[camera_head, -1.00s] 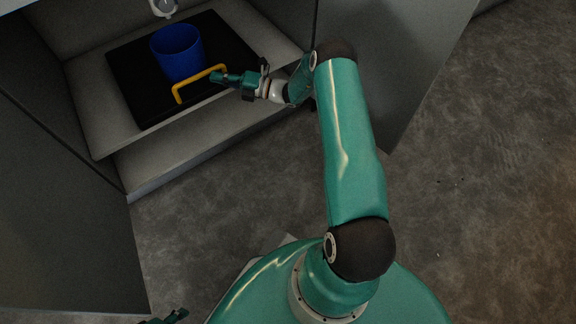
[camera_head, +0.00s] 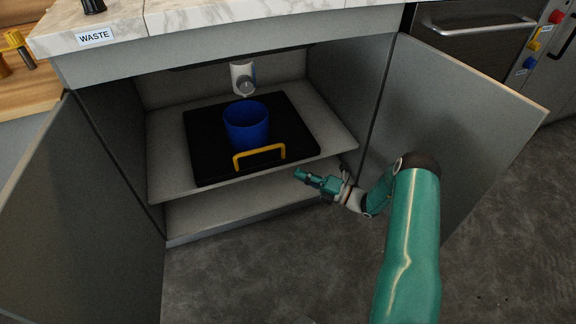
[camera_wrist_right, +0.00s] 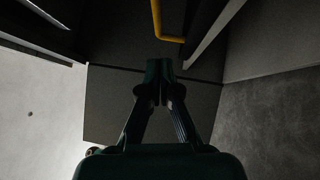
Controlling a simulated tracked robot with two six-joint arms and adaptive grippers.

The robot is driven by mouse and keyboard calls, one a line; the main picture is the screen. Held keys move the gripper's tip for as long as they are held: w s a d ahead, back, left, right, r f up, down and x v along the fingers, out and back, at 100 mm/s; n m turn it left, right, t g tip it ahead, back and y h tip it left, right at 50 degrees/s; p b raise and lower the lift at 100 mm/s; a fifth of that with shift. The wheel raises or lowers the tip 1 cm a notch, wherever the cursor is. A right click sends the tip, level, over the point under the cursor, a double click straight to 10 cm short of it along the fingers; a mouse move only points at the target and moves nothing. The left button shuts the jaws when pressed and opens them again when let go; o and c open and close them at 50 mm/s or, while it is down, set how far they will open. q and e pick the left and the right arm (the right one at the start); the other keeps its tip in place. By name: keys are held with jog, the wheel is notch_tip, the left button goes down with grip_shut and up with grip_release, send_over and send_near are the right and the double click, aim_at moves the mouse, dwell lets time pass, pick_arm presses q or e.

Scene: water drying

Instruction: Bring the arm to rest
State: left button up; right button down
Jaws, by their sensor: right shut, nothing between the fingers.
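My right arm comes in from the lower right in the head view. Its gripper (camera_head: 299,174) is in front of the open cabinet, just right of the yellow handle (camera_head: 259,155) on the black tray (camera_head: 205,148) and apart from it. A blue bucket (camera_head: 247,126) stands on the tray. In the right wrist view my right gripper's fingers (camera_wrist_right: 159,68) are together with nothing between them, and the yellow handle (camera_wrist_right: 158,22) shows above them. My left gripper is not in view.
The cabinet's left door (camera_head: 40,210) and right door (camera_head: 455,125) stand open on both sides of the arm. A grey-white fitting (camera_head: 243,77) hangs above the bucket. A marble counter with a WASTE label (camera_head: 95,37) runs above. The floor (camera_head: 240,275) in front is clear.

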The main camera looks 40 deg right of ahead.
jog(key=w+a+r+n+g+y, duration=0.1)
jog(key=w+a+r+n+y, duration=0.15)
jog(key=a, duration=0.35)
jog(key=w+a+r+n+g+y, duration=0.1)
jog(key=a+r+g+y, duration=0.15)
jog(key=a, duration=0.45)
jog(key=s+a+f+n+g+y, duration=0.1)
jog(key=s+a+n+g+y, duration=0.2)
jog(key=a, duration=0.6)
jog(key=s+a+f+n+g+y, duration=0.1)
jog(key=s+a+f+n+g, duration=0.1)
jog(key=s+a+n+g, duration=0.5)
jog(key=s+a+f+n+g+h, duration=0.55)
jog(key=s+a+n+g, duration=0.35)
jog(key=s, duration=0.3)
jog(key=s+d+f+n+t+h, duration=0.1)
jog(key=s+d+f+n+h, duration=0.5)
jog(key=n, duration=0.9)
jog(key=w+f+n+t+h, duration=0.2)
jog(key=w+f+n+t, duration=0.15)
jog(key=n, duration=0.45)
notch_tip(320, 180, up, 35)
jog(key=p, duration=3.4)
jog(key=shift+a+r+t+p, duration=0.15)
jog(key=shift+a+t+p, duration=0.2)
jog(key=shift+t+p, duration=0.05)
